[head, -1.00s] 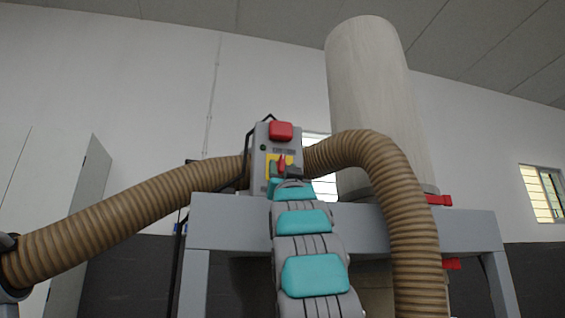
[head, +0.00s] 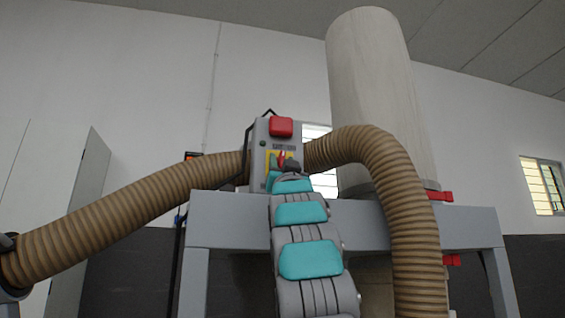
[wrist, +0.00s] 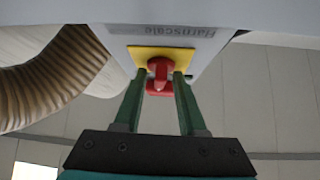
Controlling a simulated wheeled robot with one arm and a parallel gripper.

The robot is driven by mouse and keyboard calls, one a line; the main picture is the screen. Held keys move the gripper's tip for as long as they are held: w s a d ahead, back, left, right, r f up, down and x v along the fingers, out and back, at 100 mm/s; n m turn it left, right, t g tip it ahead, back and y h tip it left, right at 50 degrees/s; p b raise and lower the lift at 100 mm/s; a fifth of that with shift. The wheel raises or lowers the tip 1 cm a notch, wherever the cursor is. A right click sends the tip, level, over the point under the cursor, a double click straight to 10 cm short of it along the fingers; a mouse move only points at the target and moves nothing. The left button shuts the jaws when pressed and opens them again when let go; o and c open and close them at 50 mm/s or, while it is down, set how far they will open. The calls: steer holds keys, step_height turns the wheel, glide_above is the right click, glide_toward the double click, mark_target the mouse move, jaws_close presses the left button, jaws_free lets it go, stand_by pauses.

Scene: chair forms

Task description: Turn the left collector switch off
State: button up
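The collector's switch is a red rotary knob (wrist: 160,76) on a yellow plate (wrist: 150,54), on the front of a grey control box (head: 262,176). In the wrist view my gripper (wrist: 161,78) has one green finger on each side of the red knob. The fingertips are very close to its sides; I cannot tell whether they press on it. In the head view my gripper (head: 286,166) is in front of the yellow plate and hides part of the knob. A big red button (head: 281,127) is above the plate on the same box.
Ribbed brown hoses (head: 130,205) run left and right of the box. A grey frame (head: 228,215) stands beneath it, and a tall pale cylinder (head: 378,100) rises behind. A grey cabinet (head: 88,190) is at the left.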

jaws_close()
